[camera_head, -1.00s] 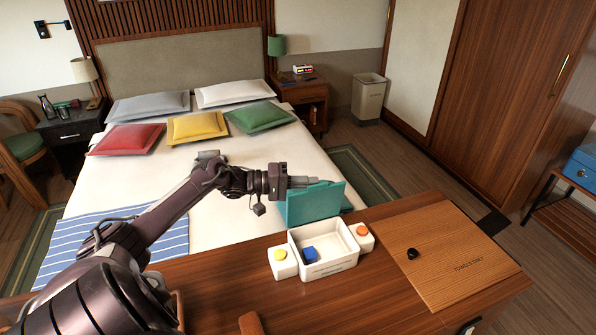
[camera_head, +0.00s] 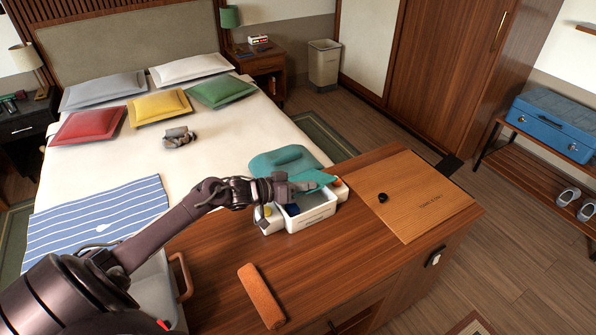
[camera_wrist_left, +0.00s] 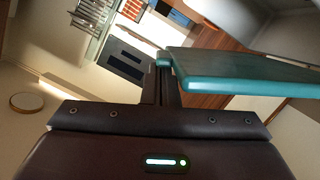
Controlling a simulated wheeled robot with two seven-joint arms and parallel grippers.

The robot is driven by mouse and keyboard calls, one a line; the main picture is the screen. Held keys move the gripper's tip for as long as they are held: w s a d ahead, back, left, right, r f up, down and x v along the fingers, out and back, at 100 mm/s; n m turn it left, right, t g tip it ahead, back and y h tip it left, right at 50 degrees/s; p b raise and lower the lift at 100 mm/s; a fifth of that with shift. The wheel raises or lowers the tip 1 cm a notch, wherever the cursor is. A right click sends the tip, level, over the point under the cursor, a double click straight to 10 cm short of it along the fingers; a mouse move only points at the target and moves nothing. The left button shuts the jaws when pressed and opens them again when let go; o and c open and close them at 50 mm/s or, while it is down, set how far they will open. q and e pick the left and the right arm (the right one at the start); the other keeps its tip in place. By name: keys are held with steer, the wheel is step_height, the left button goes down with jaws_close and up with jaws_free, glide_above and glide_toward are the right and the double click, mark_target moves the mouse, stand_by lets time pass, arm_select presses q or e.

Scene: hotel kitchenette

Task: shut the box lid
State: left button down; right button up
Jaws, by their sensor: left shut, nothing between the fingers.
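The white box (camera_head: 312,217) stands on the wooden desk with a blue block (camera_head: 292,210) inside. Its teal lid (camera_head: 322,178) is tilted above the rear of the box, so the box is still partly open. In the left wrist view the lid (camera_wrist_left: 240,78) is a flat panel at the right of the fingers. My left gripper (camera_head: 308,187) is shut and empty, at the lid; the fingertips (camera_wrist_left: 163,62) look close to its edge, but I cannot tell if they touch. My right gripper is not in view.
White containers flank the box, one with a yellow top (camera_head: 267,211), one with an orange top (camera_head: 337,183). A wooden board (camera_head: 420,205) with a black knob (camera_head: 383,198) lies right.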

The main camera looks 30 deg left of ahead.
arm_select(q)
step_height(320, 180, down, 7)
steer(key=s+d+m+y+b, duration=0.1)
steer(key=d+m+b, duration=0.1)
steer(key=m, duration=0.2)
steer(key=shift+s+d+t+y, duration=0.15)
steer(key=shift+d+t+y, duration=0.15)
steer(key=shift+t, duration=0.1)
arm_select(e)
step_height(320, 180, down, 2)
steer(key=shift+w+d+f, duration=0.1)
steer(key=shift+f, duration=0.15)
arm_select(q)
steer(key=shift+r, duration=0.1)
steer(key=s+a+r+p, duration=0.1)
steer(key=s+a+r, duration=0.3)
steer(key=s+r, duration=0.2)
steer(key=v, duration=0.2)
steer(key=shift+s, duration=0.4)
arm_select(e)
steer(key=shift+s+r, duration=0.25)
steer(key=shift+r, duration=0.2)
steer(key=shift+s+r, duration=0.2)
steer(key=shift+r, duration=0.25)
arm_select(q)
steer(key=shift+d, duration=0.2)
